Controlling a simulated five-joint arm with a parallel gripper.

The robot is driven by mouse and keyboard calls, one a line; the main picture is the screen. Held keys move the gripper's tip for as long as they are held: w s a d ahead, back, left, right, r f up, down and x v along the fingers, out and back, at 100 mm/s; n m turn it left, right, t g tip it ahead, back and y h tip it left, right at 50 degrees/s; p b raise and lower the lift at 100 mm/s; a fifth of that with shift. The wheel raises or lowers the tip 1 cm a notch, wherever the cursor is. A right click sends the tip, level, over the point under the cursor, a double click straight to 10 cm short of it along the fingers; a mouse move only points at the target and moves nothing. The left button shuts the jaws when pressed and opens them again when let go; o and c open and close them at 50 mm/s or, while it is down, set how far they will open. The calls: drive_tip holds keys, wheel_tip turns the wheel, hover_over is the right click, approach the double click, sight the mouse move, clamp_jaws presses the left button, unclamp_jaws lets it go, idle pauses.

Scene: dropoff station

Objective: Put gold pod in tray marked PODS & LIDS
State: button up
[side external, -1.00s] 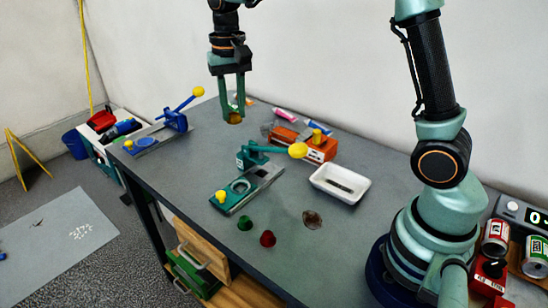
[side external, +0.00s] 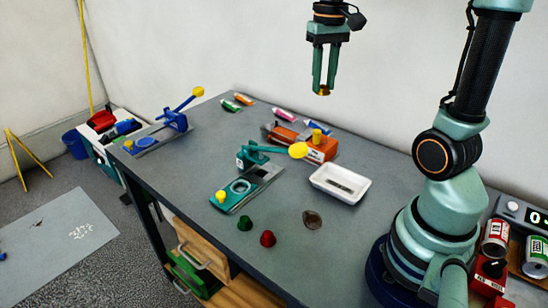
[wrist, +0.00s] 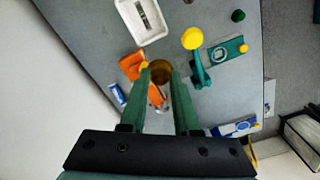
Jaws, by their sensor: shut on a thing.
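My gripper (side external: 323,90) is shut on the gold pod (side external: 324,91) and holds it high above the table's back part. In the wrist view the pod (wrist: 160,70) sits between the two green fingertips. The white tray (side external: 318,182) lies on the table, to the right of and below the gripper in the side view. It also shows at the top of the wrist view (wrist: 127,28). A dark label strip lies in its floor, but its lettering is too small to read.
An orange device (side external: 318,148) with a yellow knob stands behind the tray. A teal press (side external: 245,188) with a raised yellow-ended lever (side external: 298,150) is left of it. Green (side external: 245,223) and red (side external: 267,238) pods and a brown round patch (side external: 312,219) lie in front. Several tubes lie at the back.

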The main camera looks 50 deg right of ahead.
drive_tip(key=s+d, duration=0.2)
drive_tip(key=s, duration=0.2)
hover_over(328, 181)
wheel_tip(328, 181, down, 20)
drive_tip(key=shift+f, duration=2.75)
drive_tip(key=shift+f, duration=0.15)
drive_tip(key=o, duration=0.9)
